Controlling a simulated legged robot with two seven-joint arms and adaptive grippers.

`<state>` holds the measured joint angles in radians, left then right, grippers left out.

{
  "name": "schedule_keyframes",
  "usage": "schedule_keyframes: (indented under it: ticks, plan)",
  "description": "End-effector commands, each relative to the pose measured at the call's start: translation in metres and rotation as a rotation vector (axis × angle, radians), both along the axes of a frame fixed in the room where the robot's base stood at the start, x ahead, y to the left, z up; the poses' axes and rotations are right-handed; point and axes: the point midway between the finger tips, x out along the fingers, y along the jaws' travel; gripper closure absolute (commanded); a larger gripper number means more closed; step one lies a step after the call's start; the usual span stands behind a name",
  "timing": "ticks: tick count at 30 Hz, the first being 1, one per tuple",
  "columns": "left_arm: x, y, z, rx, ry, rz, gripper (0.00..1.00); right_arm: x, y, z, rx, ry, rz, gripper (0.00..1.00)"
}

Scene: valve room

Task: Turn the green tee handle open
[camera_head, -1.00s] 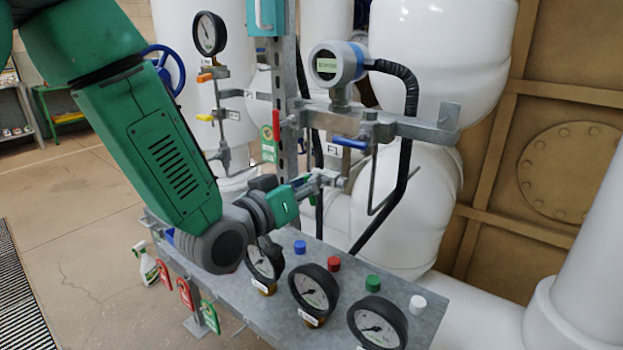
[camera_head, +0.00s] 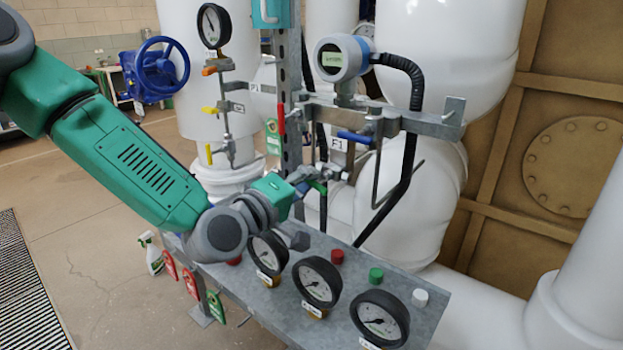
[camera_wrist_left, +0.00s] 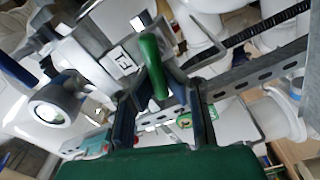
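The green tee handle (camera_head: 318,187) is a short green bar on the pipework behind the plate, partly hidden by my left gripper in the head view. In the left wrist view the handle (camera_wrist_left: 153,66) stands out toward the camera, rounded and green. My left gripper (camera_head: 312,180) reaches it from the left. In the left wrist view the fingers (camera_wrist_left: 162,112) are apart, one on each side of the handle's line, with gaps showing beside it. The handle does not look clamped. My right gripper is in neither view.
A grey ledge (camera_head: 256,305) carries several black gauges and coloured caps below the arm. A blue lever (camera_head: 354,137), a red lever (camera_head: 281,118) and yellow levers are close by. A black hose (camera_head: 412,110) runs right of the handle.

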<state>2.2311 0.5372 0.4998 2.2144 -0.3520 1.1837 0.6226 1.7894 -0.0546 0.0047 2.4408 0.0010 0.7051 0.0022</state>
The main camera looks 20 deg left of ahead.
Motion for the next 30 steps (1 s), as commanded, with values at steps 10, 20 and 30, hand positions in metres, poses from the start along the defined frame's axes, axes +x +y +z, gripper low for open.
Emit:
schedule_keyframes:
  ticks: [10, 20, 30]
  plan:
    - [-0.0037, 0.0001, -0.0133, -0.218, 0.102, -0.004, 1.00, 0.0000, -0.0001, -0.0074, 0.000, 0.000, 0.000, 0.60]
    - [-0.0038, -0.0003, -0.0149, -0.306, 0.138, -0.004, 1.00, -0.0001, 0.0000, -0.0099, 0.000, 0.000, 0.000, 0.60]
    - [-0.0037, -0.0001, -0.0154, -0.316, 0.143, -0.004, 1.00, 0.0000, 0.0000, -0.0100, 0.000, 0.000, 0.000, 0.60]
